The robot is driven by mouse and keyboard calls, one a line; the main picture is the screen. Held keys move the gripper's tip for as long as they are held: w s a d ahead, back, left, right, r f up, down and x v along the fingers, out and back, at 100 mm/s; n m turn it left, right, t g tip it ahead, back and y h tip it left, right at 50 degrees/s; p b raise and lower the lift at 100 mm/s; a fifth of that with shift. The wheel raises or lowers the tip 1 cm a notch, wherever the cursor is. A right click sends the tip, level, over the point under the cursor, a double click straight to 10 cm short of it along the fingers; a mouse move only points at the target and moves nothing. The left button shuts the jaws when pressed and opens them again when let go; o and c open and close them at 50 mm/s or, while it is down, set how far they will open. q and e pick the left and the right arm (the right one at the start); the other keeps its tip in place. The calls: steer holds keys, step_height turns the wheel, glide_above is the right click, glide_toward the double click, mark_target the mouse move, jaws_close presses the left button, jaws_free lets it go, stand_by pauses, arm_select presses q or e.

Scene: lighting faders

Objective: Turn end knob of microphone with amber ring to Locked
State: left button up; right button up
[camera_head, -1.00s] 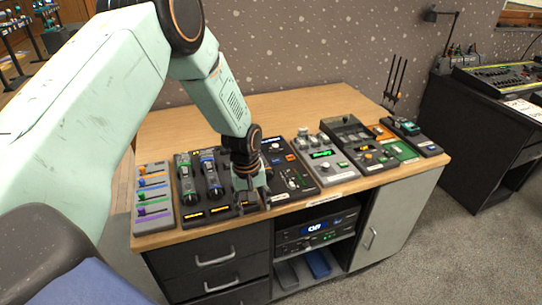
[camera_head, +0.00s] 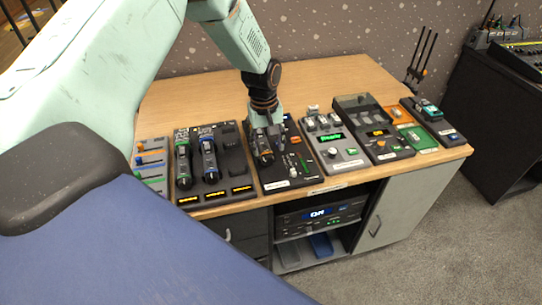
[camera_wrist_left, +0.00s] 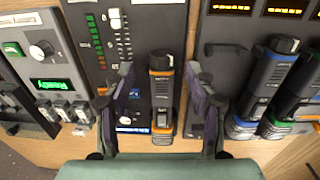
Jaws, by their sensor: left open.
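The microphone with the amber ring (camera_head: 264,152) lies on the dark fader panel in the head view. In the left wrist view the same microphone (camera_wrist_left: 161,92) shows a dark cap-like end (camera_wrist_left: 160,61) with an orange band beside it. My left gripper (camera_head: 262,126) is over its far part, pointing down. In the wrist view the left gripper (camera_wrist_left: 160,84) is open, with one finger on each side of the microphone and gaps on both sides. Any lock marking on the end is too small to read.
A blue-ringed microphone (camera_head: 210,161) and a green-ringed microphone (camera_head: 183,164) lie in the rack to the left, beside an empty slot (camera_head: 232,158). The fader panel (camera_head: 299,177) has sliders beside the microphone. A box with a green "Ready" display (camera_head: 331,137) stands to the right.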

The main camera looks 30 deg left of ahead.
mark_target(269, 158)
arm_select(q)
steer(key=f, duration=0.4)
steer(key=shift+s+d+b, duration=0.15)
steer(key=shift+s+b, duration=0.05)
steer(key=shift+b, duration=0.1)
steer(key=shift+s+f, duration=0.1)
steer(key=shift+f, duration=0.45)
steer(key=shift+w+f, duration=0.2)
steer(key=shift+w, duration=0.05)
steer(key=shift+c, duration=0.2)
